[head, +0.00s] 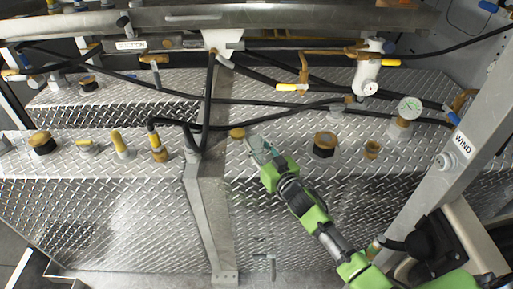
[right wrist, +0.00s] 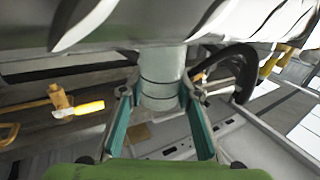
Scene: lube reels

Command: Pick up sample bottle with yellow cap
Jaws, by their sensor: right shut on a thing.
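My right gripper (head: 258,150) reaches in from the lower right to the front edge of the diamond-plate top. In the right wrist view its two green fingers (right wrist: 160,100) are shut around a pale, translucent cylinder with dark rings, which looks like the sample bottle (right wrist: 161,72). The cylinder is upright in that view, with one end close to the metal surface. A yellow-brown cap (head: 237,133) shows just left of the gripper in the head view; I cannot tell whether it belongs to the held bottle. My left gripper is out of view.
Brown-capped fittings (head: 325,144) and (head: 42,142) stand on the diamond-plate ledge. A gauge (head: 410,108) and a white filter (head: 367,75) are at the right. Black hoses (head: 207,100) cross behind the gripper. A slanted metal post labelled WIND (head: 455,150) stands right of my arm.

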